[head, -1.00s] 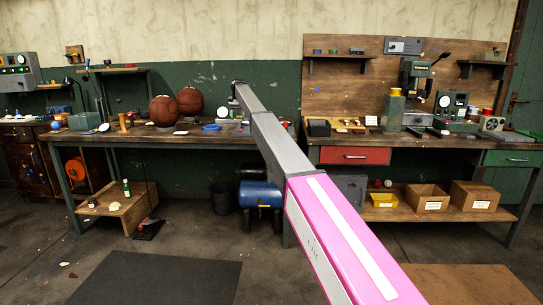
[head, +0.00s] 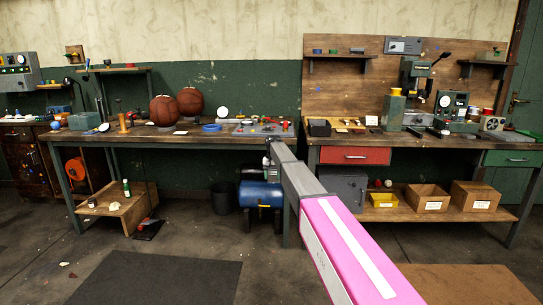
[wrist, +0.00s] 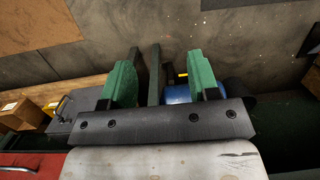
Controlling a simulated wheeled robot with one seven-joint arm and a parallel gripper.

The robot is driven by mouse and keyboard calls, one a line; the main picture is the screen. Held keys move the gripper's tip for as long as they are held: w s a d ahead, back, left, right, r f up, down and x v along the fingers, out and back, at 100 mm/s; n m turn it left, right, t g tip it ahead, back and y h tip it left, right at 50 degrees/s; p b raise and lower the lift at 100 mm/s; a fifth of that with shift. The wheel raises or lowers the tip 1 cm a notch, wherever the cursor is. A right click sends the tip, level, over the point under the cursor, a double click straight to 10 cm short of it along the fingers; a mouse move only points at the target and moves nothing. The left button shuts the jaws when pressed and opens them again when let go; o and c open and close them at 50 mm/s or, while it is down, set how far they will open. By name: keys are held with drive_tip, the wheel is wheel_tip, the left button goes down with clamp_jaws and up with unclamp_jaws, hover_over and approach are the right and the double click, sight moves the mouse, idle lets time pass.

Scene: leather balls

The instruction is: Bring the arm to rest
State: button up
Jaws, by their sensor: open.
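My arm reaches forward from the lower right of the head view, with a pink section and a grey section beyond it. My gripper (head: 268,150) is at its far end, small in this view, just in front of the workbench's front edge. In the wrist view my gripper (wrist: 161,72) shows two green finger pads wide apart, with nothing held between them. Two brown leather balls (head: 163,110) (head: 190,101) sit on the left workbench (head: 150,141), left of my gripper and apart from it.
A blue tank (head: 260,193) stands under the bench below my gripper; it also shows in the wrist view (wrist: 178,94). A red drawer (head: 355,155) and a grey cabinet (head: 345,188) are to the right. Open floor (head: 270,265) lies in front.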

drive_tip(key=s+d+f, duration=0.5)
drive_tip(key=s+d, duration=0.1)
drive_tip(key=s, duration=0.9)
drive_tip(key=s+d+f+t, duration=0.1)
drive_tip(key=s+d+f, duration=0.5)
drive_tip(key=s, duration=0.9)
drive_tip(key=s+d+f, duration=0.5)
drive_tip(key=s+d, duration=0.1)
drive_tip(key=s, duration=0.9)
drive_tip(key=shift+d+f+n+t, duration=0.3)
drive_tip(key=shift+d+f+t, duration=0.05)
drive_tip(key=shift+f+t, duration=0.05)
drive_tip(key=shift+s, duration=0.1)
